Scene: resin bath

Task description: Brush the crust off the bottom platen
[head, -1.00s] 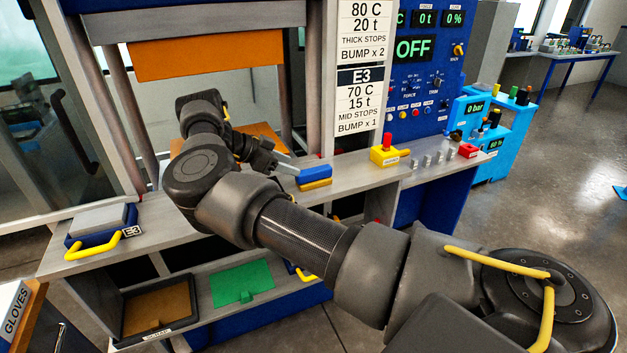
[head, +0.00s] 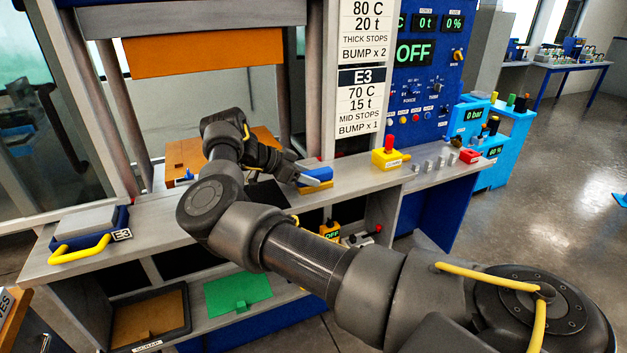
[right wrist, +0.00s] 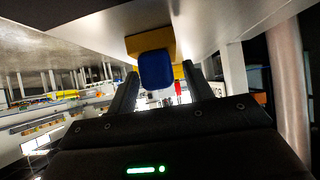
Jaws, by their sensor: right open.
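A block with a blue top and a yellow lower part, apparently the brush (head: 321,173), lies on the grey ledge in front of the press. My right gripper (head: 305,181) is open right beside it. In the right wrist view the blue end of the brush (right wrist: 156,72) shows between the two spread fingers; I cannot tell whether they touch it. The orange bottom platen (head: 185,153) lies behind my right arm, which hides part of it. Any crust on it cannot be made out. My left gripper is not in view.
The orange upper platen (head: 205,53) hangs above with a gap below. A red button on a yellow box (head: 389,154) stands right of the brush. A blue block with a yellow handle (head: 88,232) sits at the ledge's left. A scrap tray (head: 150,318) lies below.

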